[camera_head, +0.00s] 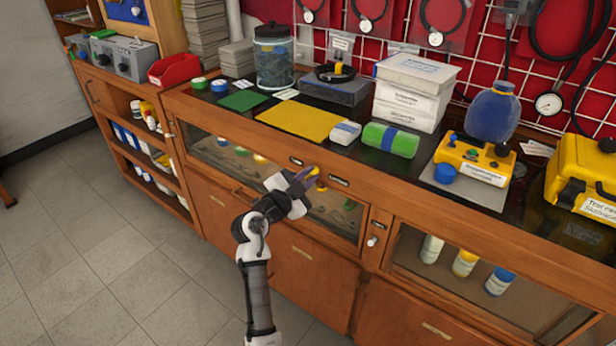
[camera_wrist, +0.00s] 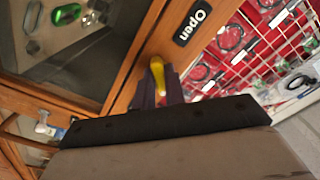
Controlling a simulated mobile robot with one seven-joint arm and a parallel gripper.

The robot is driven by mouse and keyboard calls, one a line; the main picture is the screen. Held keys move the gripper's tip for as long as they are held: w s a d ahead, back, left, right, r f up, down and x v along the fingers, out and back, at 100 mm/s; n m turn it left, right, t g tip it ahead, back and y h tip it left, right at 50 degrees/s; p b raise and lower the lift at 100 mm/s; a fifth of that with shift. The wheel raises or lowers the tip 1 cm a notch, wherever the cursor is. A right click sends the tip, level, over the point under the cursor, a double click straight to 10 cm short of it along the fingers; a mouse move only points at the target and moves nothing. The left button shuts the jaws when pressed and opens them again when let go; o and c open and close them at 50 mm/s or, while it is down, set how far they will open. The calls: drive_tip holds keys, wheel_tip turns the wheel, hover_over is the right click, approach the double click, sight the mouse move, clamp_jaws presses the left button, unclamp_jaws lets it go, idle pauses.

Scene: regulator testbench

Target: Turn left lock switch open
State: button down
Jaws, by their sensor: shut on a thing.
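The left lock switch is a small yellow lever (camera_wrist: 157,75) on the wooden front rail of the cabinet. In the wrist view it stands between my dark fingers, and its tip shows beyond them. My gripper (camera_wrist: 158,90) is shut on it. A black "Open" label (camera_wrist: 192,23) is on the rail beside the lever. In the head view my gripper (camera_head: 306,177) is at the rail between two dark labels, one on the left (camera_head: 297,161) and one on the right (camera_head: 339,180). There the fingers hide most of the lever.
A glass-fronted compartment (camera_head: 225,156) lies below the rail, with small parts inside. A pale knob (camera_head: 372,241) sits on the post to the right. The floor (camera_head: 90,270) at left is clear.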

drive_tip(key=shift+f+n+b, duration=0.1)
drive_tip(key=shift+n+b, duration=0.25)
drive_tip(key=shift+n, duration=0.05)
drive_tip(key=n+b, duration=0.1)
drive_tip(key=n, duration=0.1)
drive_tip(key=shift+n, duration=0.3)
drive_tip(key=n+b, duration=0.1)
drive_tip(key=n, duration=0.4)
drive_tip(key=shift+n, duration=0.3)
drive_tip(key=n+p, duration=0.1)
drive_tip(key=n, duration=0.3)
drive_tip(key=shift+n, duration=0.3)
drive_tip(key=n+p, duration=0.2)
drive_tip(key=n, duration=0.2)
drive_tip(key=shift+n, duration=0.3)
drive_tip(key=c, duration=1.5)
unclamp_jaws()
drive_tip(key=shift+o, duration=0.2)
